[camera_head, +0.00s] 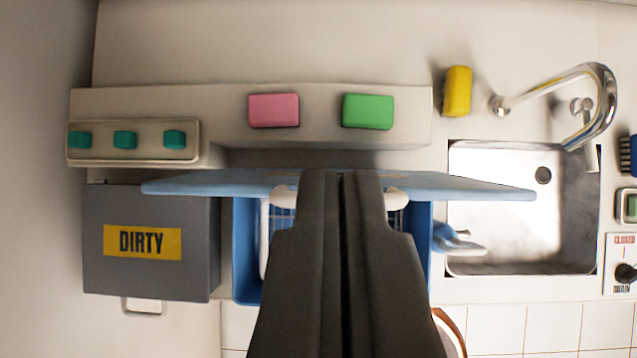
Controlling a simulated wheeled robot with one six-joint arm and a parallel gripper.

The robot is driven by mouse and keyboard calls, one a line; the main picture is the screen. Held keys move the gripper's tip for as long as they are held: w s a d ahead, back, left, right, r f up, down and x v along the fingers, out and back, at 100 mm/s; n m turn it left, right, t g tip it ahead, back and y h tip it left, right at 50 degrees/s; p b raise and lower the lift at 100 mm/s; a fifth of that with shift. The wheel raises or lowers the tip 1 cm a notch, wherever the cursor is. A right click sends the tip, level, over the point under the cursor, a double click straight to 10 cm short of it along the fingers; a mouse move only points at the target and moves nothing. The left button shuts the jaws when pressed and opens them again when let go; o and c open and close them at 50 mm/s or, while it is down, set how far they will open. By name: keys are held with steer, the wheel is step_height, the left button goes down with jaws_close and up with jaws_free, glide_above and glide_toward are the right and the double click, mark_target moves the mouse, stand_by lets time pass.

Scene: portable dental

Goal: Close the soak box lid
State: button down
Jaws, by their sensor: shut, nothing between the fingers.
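The soak box (246,250) is a blue open-topped box in the middle of the counter, with a white basket (264,240) inside. Its blue lid (470,188) stands raised along the far edge of the box, seen nearly edge-on, so the box is open. My dark gripper (341,172) is shut and empty. It reaches over the box from the bottom, and its tips overlap the lid in the picture. I cannot tell whether they touch it. The gripper hides most of the box's inside and the lid's middle.
A grey box marked DIRTY (95,250) stands left of the soak box. Behind is a shelf (330,130) with a pink block (274,110), a green block (368,111) and a tray (100,155) of teal pieces. At right are a sink (500,215), a faucet (603,100) and a yellow block (457,91).

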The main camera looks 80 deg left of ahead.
steer(key=x, duration=0.9)
steer(key=shift+s+f, duration=0.25)
steer(key=shift+s, duration=0.75)
steer(key=shift+s+f, duration=0.2)
steer(key=shift+s, duration=0.8)
steer(key=shift+s, duration=0.15)
